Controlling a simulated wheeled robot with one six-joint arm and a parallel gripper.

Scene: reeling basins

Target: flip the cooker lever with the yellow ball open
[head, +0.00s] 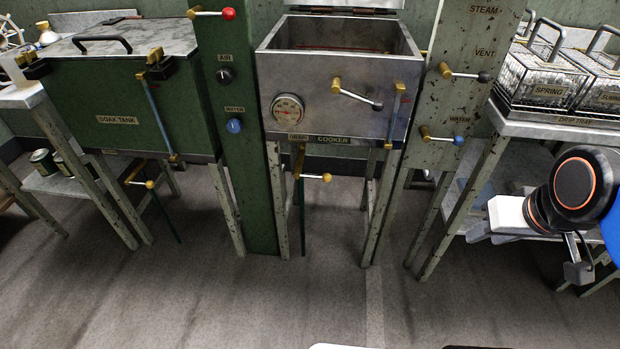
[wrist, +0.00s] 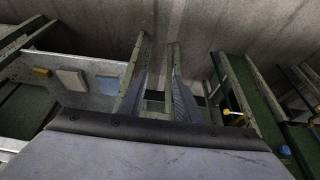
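The cooker (head: 345,118) is a metal box with a dial, in the middle of the head view. Its lever with the yellow ball (head: 327,177) is below the box, under the drain label. The lever lies about level, its ball pointing right from a brass hub. A small yellow-tipped lever (wrist: 232,113) beside a green column in the wrist view may be the same one. My gripper (head: 483,231) is at the right of the head view, well right of the lever. In the wrist view, two blue-grey fingers (wrist: 160,97) appear apart, with nothing seen held between them.
A dark-balled lever (head: 377,105) is on the cooker front. The soak tank (head: 115,122) has another yellow-balled lever (head: 150,184). The green column (head: 245,190) and steam post (head: 455,100) flank the cooker. Floor in front is clear.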

